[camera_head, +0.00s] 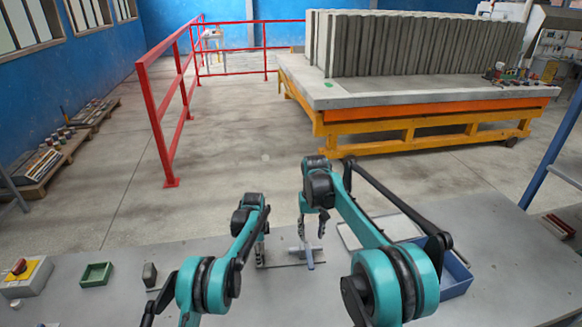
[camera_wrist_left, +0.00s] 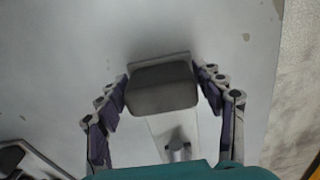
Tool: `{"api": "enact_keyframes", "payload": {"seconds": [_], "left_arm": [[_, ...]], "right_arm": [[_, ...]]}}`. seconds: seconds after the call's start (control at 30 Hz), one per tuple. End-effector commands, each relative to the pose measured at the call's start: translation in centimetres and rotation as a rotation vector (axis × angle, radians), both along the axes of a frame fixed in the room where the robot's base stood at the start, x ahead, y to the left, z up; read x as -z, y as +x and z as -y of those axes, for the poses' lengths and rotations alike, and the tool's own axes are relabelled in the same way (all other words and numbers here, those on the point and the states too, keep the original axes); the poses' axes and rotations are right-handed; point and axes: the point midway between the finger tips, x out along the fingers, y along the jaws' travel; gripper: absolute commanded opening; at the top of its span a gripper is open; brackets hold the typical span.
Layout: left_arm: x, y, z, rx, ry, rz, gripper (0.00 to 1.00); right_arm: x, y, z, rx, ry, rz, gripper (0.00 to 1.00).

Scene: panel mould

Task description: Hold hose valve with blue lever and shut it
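My left gripper (camera_head: 262,247) is at the left end of the plate. In the left wrist view, the left gripper's fingers (camera_wrist_left: 163,92) press on both sides of a dark grey block (camera_wrist_left: 163,87), seemingly the valve's body; a pale strip and a small metal part show below it. My right gripper (camera_head: 312,226) is open and empty just above the blue lever, with its fingers pointing down.
A blue bin (camera_head: 458,276) and a pale tray (camera_head: 352,234) are to the right, partly behind my right arm. The table's front right is clear.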

Motion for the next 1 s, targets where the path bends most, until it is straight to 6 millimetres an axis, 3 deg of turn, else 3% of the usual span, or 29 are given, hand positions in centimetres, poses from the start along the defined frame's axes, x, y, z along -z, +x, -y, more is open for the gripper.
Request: {"api": "enact_keyframes", "payload": {"seconds": [0.33, 0.47, 0.8, 1.0], "left_arm": [[0.0, 0.0, 0.0, 0.0, 0.0, 0.0, 0.85], [-0.9, 0.0, 0.0, 0.0, 0.0, 0.0, 0.85], [-7.8, 0.0, 0.0, 0.0, 0.0, 0.0, 0.85], [-11.0, 0.0, 0.0, 0.0, 0.0, 0.0, 0.85]], "right_arm": [[0.0, 0.0, 0.0, 0.0, 0.0, 0.0, 0.4], [0.0, 0.0, 0.0, 0.0, 0.0, 0.0, 0.4], [0.0, 0.0, 0.0, 0.0, 0.0, 0.0, 0.4], [0.0, 0.0, 0.0, 0.0, 0.0, 0.0, 0.4]]}}
